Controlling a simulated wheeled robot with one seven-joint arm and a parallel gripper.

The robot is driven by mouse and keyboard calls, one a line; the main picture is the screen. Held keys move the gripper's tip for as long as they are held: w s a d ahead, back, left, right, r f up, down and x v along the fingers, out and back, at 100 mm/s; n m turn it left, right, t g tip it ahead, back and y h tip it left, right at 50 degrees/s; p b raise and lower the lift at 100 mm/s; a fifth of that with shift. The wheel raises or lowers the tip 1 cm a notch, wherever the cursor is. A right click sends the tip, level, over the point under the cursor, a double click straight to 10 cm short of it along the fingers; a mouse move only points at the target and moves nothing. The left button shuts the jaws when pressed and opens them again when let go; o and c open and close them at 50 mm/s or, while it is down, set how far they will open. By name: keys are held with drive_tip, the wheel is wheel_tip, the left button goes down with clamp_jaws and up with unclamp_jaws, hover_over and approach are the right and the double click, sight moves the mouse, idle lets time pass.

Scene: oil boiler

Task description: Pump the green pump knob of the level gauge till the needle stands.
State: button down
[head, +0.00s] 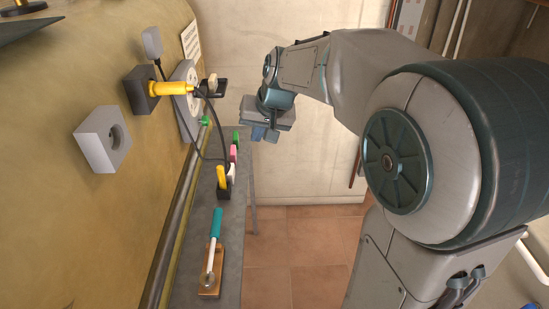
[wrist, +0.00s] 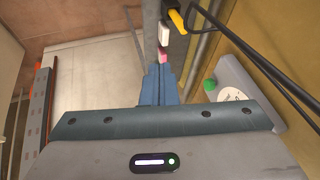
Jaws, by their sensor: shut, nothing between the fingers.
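The level gauge (head: 183,112) is a grey plate on the tan tank wall, seen nearly edge-on in the head view. Its green pump knob (head: 205,120) sticks out at its lower edge. In the wrist view the green knob (wrist: 210,86) is right of my fingers, beside the white dial (wrist: 232,95). The needle's position is too small to read. My gripper (head: 258,134) is shut and empty, to the right of the knob and apart from it. Its blue fingers (wrist: 159,85) are together in the wrist view.
A grey shelf (head: 190,275) along the tank holds a teal-handled tool (head: 216,225), a yellow-handled item (head: 222,177) and small coloured pieces. A yellow part in a black block (head: 141,92) and dark cables are close to the gauge. Free room lies right of the shelf.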

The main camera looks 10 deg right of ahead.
drive_tip(key=s+d+f, duration=0.1)
drive_tip(key=s+d, duration=0.1)
drive_tip(key=s, duration=0.5)
drive_tip(key=shift+s+f+g+h, duration=0.3)
drive_tip(key=shift+s+g, duration=0.1)
idle(0.7)
drive_tip(key=s+d+f+h, duration=0.1)
drive_tip(key=s+d+f, duration=0.1)
drive_tip(key=s, duration=0.5)
drive_tip(key=s+d+f+n+g+h, duration=0.1)
drive_tip(key=s+f, duration=0.2)
drive_tip(key=s, duration=0.5)
drive_tip(key=shift+d+f, duration=0.15)
drive_tip(key=shift+d, duration=0.25)
idle(0.5)
